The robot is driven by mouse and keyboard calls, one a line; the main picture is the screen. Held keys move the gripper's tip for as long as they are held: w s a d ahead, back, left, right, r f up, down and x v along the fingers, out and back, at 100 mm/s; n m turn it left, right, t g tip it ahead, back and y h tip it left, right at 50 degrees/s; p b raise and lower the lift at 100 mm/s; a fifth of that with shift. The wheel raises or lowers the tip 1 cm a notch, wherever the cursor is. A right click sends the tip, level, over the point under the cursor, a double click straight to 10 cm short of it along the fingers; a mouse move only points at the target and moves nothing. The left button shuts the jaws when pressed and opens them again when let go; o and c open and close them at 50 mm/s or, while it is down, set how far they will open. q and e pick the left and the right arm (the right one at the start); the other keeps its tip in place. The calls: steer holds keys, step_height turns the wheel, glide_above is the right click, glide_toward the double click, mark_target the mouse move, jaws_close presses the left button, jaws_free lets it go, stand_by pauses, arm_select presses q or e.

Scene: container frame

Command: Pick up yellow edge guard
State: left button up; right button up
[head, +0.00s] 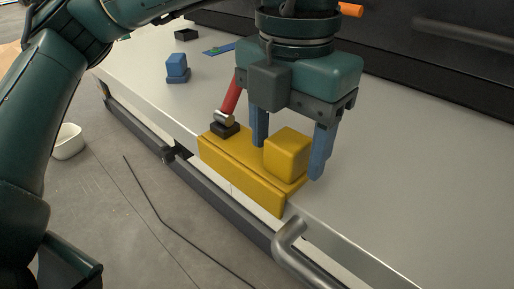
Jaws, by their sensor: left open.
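The yellow edge guard (240,174) lies along the near edge of the grey table, with a long front face and a raised block (288,154) at its right end. My left gripper (290,160) points down over it and is open. Its blue fingers stand on either side of the raised block, one to the left and behind it, one to the right. Whether the fingers touch the block cannot be told. My right gripper does not show.
A red-handled tool with a metal and black head (224,122) stands at the guard's left end, close to my gripper. A blue object (177,68) and a dark tray (187,34) lie farther back on the table (420,190). A metal rail (297,245) runs below its front edge. A white bin (67,142) is on the floor.

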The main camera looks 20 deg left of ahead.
arm_select(q)
steer(key=shift+f, duration=0.3)
steer(key=shift+c, duration=0.4)
jaws_close()
